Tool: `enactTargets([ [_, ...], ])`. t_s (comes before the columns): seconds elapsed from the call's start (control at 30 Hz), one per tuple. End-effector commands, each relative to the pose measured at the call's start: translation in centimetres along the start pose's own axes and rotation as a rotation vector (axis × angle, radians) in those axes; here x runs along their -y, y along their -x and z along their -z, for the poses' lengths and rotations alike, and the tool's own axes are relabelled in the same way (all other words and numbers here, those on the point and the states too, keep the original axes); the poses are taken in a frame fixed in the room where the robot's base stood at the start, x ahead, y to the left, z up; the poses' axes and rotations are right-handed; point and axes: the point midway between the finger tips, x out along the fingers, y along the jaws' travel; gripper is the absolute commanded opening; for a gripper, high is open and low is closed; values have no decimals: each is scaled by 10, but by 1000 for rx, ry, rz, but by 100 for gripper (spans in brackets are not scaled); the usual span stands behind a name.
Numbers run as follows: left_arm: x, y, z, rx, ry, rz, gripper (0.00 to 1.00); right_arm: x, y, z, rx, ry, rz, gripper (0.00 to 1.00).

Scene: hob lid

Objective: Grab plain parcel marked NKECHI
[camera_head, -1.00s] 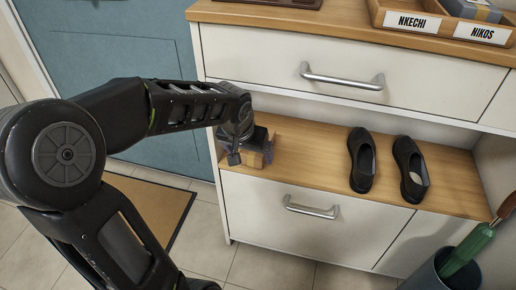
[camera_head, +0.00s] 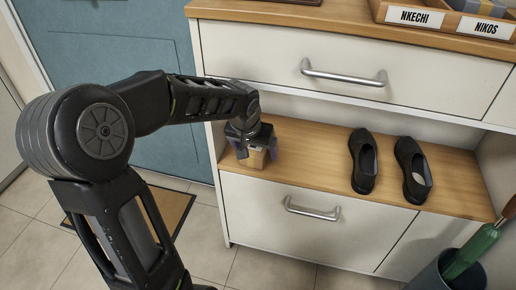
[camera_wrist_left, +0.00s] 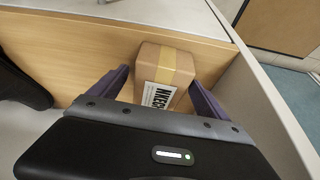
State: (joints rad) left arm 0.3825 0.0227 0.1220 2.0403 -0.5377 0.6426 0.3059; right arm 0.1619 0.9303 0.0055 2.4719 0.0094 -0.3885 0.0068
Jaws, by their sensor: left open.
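A small brown cardboard parcel (camera_head: 256,159) stands at the left end of the wooden shelf. In the left wrist view, the parcel (camera_wrist_left: 166,66) has a tan tape strip and a white label that begins "NKEC"; the rest of the label is hidden by my gripper body. My left gripper (camera_head: 258,148) is over the parcel in the head view. In the left wrist view, its two dark purple fingers (camera_wrist_left: 158,84) are open, one on each side of the parcel's near part, with a gap visible at the left finger. My right gripper is not in view.
Black shoes (camera_head: 363,162) stand to the right on the same shelf (camera_head: 310,150). The cabinet's left side panel is close beside the parcel. A drawer with a metal handle (camera_head: 343,74) overhangs the shelf. Trays labelled NKECHI (camera_head: 415,17) and NIKOS (camera_head: 486,28) sit on top.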

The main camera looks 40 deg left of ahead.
Motion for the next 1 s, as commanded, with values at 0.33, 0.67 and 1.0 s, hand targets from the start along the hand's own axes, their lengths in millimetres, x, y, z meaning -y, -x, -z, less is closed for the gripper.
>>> enactTargets([
  [0.33,0,0,0,0,0,0,87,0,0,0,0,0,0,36],
  [0.67,0,0,0,0,0,0,69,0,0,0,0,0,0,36],
  [1.0,0,0,0,0,0,0,41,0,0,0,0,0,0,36],
])
